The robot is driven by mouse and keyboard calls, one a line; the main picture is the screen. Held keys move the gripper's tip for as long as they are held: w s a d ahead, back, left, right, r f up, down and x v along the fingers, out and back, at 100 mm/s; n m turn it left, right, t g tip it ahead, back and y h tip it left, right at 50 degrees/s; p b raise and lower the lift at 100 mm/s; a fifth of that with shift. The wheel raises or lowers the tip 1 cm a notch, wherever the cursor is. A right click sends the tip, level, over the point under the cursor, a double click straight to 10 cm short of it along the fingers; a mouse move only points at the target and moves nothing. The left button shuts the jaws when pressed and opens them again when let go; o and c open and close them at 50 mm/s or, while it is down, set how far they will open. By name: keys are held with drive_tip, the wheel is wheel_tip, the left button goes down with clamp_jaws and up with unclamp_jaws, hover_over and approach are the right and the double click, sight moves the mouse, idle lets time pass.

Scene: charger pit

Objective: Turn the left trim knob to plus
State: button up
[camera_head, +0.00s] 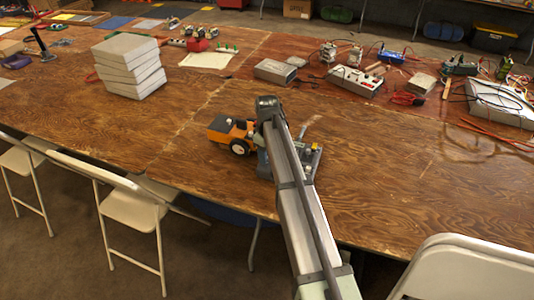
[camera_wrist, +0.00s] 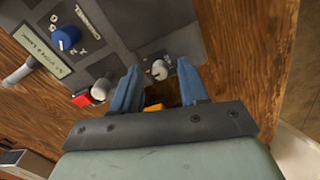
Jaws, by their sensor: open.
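In the wrist view a dark grey panel (camera_wrist: 118,22) carries a small pale knob (camera_wrist: 160,70) with marks around it. My gripper (camera_wrist: 158,68) is open, and this knob shows between its blue fingertips, seemingly untouched. A second pale knob (camera_wrist: 100,91) sits just outside the finger on the picture's left. I cannot tell which is the left trim knob, and the plus mark is too small to read. In the head view the panel (camera_head: 308,158) is partly hidden behind my arm, which also hides my gripper.
A blue knob (camera_wrist: 67,38), a red block (camera_wrist: 82,99) and a grey lever (camera_wrist: 20,74) are on the panel. An orange wheeled vehicle (camera_head: 233,134) stands left of my arm. Stacked grey slabs (camera_head: 130,68) stand farther left. The wooden table (camera_head: 400,165) is bare to the right.

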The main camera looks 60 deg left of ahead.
clamp_jaws()
idle(0.3)
